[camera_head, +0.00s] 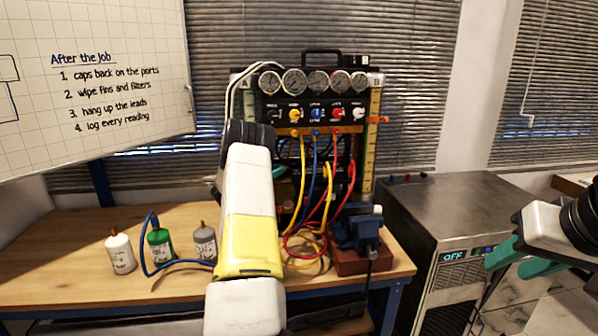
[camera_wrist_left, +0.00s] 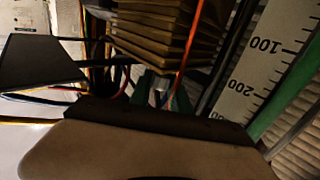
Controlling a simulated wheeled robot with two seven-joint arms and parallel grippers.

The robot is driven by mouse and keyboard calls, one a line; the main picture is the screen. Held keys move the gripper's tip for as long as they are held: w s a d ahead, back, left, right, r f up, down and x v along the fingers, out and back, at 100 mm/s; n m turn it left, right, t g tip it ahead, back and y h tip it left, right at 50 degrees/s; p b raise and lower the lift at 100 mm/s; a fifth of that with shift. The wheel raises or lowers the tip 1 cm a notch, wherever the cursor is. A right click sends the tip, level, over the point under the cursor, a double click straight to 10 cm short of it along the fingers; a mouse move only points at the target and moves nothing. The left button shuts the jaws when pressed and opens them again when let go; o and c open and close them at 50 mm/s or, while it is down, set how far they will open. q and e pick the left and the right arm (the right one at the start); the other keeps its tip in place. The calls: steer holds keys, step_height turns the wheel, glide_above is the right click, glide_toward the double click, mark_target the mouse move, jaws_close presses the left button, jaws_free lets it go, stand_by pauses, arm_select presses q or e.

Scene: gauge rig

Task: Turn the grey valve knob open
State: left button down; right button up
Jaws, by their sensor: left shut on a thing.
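The gauge rig (camera_head: 318,100) stands at the back of the wooden bench, with a row of dials and coloured knobs. In the left wrist view the green fingers of my left gripper (camera_wrist_left: 160,97) show small and dark beyond the wrist, shut on a small grey piece, the grey valve knob (camera_wrist_left: 160,84). How far the knob is turned cannot be seen. My right gripper (camera_head: 505,268) is open and empty at the right, in front of the metal cabinet.
White, green and grey bottles (camera_head: 204,243) stand on the bench at the left, a blue hose among them. Yellow, blue and red hoses (camera_head: 303,215) hang from the rig. A blue vise (camera_head: 358,230) is at the bench's right end. A metal cabinet (camera_head: 450,215) stands beside it.

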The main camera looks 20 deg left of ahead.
arm_select(q)
steer(key=shift+y, duration=0.3)
steer(key=n+y, duration=0.3)
steer(key=y, duration=0.1)
steer(key=shift+d+y, duration=0.1)
steer(key=shift+y, duration=0.2)
steer(key=shift+n+y, duration=1.3)
steer(key=shift+y, duration=0.7)
steer(key=c, duration=1.2)
jaws_free()
steer(key=v, duration=0.8)
steer(key=shift+w, duration=0.1)
